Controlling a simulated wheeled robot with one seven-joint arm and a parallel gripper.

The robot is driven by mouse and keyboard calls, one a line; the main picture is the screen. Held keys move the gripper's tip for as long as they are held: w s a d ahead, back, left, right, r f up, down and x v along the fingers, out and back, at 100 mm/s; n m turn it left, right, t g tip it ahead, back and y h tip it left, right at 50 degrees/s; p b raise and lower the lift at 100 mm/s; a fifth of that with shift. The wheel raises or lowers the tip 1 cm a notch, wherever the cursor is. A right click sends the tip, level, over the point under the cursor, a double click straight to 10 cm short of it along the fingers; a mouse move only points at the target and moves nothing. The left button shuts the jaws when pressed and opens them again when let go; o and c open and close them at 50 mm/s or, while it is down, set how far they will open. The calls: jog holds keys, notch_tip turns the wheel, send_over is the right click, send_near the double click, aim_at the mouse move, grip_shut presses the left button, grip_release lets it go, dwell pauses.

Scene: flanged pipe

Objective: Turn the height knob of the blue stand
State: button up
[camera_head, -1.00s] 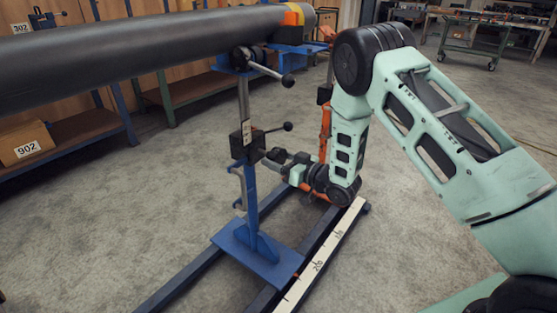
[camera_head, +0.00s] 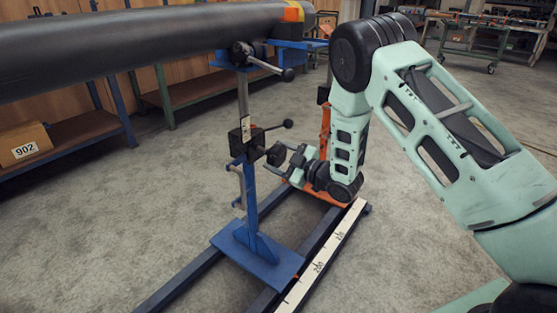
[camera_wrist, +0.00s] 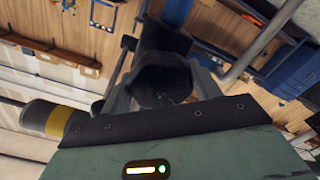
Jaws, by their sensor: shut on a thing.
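The blue stand (camera_head: 250,200) stands upright on floor rails, with a blue foot plate and a grey inner post. Its black height knob (camera_head: 275,155) sticks out to the right of the black collar on the post. My gripper (camera_head: 283,157) comes in from the right at knob height and is shut on the knob. In the wrist view the dark knob (camera_wrist: 160,78) fills the space between the fingers and hides what lies behind it.
A thick dark pipe (camera_head: 120,48) lies across the stand top. A black-ended lever (camera_head: 287,124) sits just above my gripper, and another (camera_head: 287,74) higher up. An orange stand (camera_head: 325,130) is behind my wrist. A white scale strip (camera_head: 320,265) lies along the rail.

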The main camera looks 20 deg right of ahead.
jog(key=shift+f+n+b, duration=0.1)
jog(key=shift+n+b, duration=0.2)
jog(key=shift+n, duration=0.6)
jog(key=o, duration=1)
jog(key=shift+s+d, duration=0.1)
jog(key=p+v, duration=0.2)
jog(key=v, duration=1.5)
jog(key=shift+s+p, duration=0.1)
jog(key=shift+p, duration=0.2)
jog(key=shift+c, duration=0.4)
